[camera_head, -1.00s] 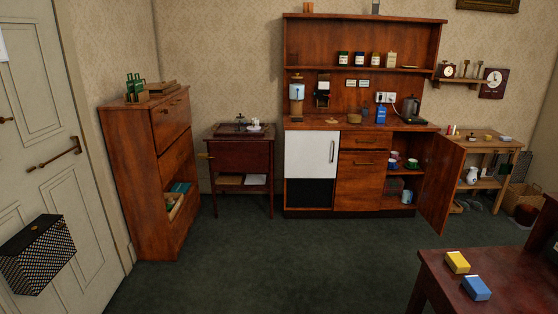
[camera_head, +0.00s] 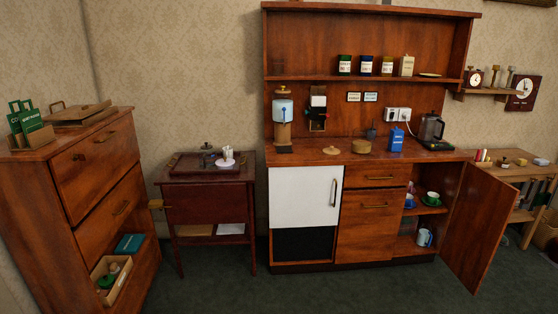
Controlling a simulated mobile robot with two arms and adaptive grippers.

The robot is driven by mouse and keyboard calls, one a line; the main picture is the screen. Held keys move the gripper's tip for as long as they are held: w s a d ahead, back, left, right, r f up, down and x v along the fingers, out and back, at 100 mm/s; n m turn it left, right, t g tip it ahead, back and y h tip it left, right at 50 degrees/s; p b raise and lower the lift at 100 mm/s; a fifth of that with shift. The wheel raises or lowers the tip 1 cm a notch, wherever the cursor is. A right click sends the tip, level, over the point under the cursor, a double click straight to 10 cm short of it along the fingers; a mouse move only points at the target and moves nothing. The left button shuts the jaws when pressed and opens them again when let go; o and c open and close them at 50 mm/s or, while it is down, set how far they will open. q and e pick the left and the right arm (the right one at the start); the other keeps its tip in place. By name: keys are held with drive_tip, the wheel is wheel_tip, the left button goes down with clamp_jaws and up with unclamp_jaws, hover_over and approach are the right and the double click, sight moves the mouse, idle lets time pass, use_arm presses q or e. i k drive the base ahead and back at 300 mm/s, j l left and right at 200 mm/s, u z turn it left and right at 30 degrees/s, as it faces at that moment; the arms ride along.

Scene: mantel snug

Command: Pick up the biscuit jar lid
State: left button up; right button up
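A small flat tan disc with a knob on top (camera_head: 332,150), which looks like the biscuit jar lid, lies on the wooden counter (camera_head: 300,157) of the tall cabinet. A low round tan jar or tin (camera_head: 362,146) stands just right of it, apart from it. Whether that jar is open at the top is too small to tell. Neither of my grippers is in view.
A cabinet door (camera_head: 478,228) hangs open at the right. The dark carpet (camera_head: 215,285) in front is clear.

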sight(330, 151)
drive_tip(key=i+z, duration=0.3)
drive_tip(key=i, duration=0.3)
drive_tip(key=i+z, duration=0.25)
drive_tip(key=i, duration=0.35)
drive_tip(key=i+j+z, duration=0.3)
drive_tip(key=i, duration=0.25)
drive_tip(key=i+l+u, duration=0.2)
drive_tip(key=i+l, duration=0.2)
drive_tip(key=i, duration=0.2)
drive_tip(key=i+l+u, duration=0.2)
drive_tip(key=i+l, duration=0.25)
drive_tip(key=i, duration=0.1)
